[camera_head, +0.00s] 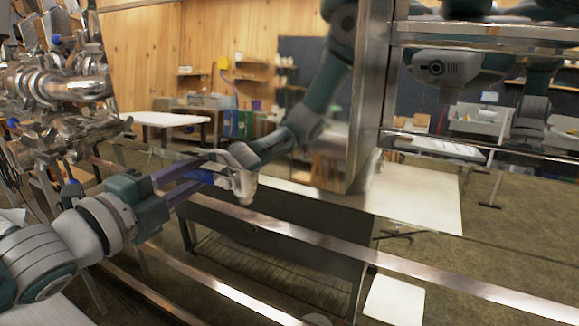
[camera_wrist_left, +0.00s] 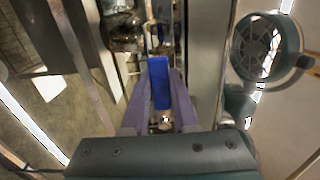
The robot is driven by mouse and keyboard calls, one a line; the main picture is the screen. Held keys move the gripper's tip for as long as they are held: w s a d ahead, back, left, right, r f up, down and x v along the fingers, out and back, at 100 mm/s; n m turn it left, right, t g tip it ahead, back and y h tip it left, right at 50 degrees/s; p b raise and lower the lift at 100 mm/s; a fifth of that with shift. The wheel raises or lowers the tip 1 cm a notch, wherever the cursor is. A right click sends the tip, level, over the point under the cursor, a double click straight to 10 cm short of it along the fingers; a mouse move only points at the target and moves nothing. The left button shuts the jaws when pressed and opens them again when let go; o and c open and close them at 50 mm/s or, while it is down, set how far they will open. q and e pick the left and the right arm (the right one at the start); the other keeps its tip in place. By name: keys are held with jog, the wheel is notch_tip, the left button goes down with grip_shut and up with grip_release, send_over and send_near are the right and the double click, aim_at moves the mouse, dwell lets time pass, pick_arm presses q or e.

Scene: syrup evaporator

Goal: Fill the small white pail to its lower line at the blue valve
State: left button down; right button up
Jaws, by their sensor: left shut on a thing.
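My left gripper (camera_head: 207,168) reaches in from the left in the head view, its purple fingers shut on the blue valve handle (camera_head: 199,177). In the left wrist view the blue handle (camera_wrist_left: 159,84) stands between the two fingers. Another teal-and-grey arm, seemingly my right, comes down from the top of the head view, ending just right of the handle. Its jaws cannot be made out. A small pale shape (camera_head: 244,186) hangs at that end; I cannot tell whether it is the white pail. No fill line or liquid level is readable.
A tall steel panel (camera_head: 368,95) stands right of the handle. Long metal rails (camera_head: 300,236) cross the foreground. Shiny metal fittings (camera_head: 55,88) crowd the upper left. A pale table (camera_head: 420,192) and open floor lie beyond at the right.

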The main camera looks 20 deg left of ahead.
pick_arm(q)
jog(key=shift+r, duration=0.1)
jog(key=c, duration=0.7)
grip_release()
jog(key=s, duration=1)
jog(key=shift+a, duration=0.4)
jog(key=shift+w, duration=0.1)
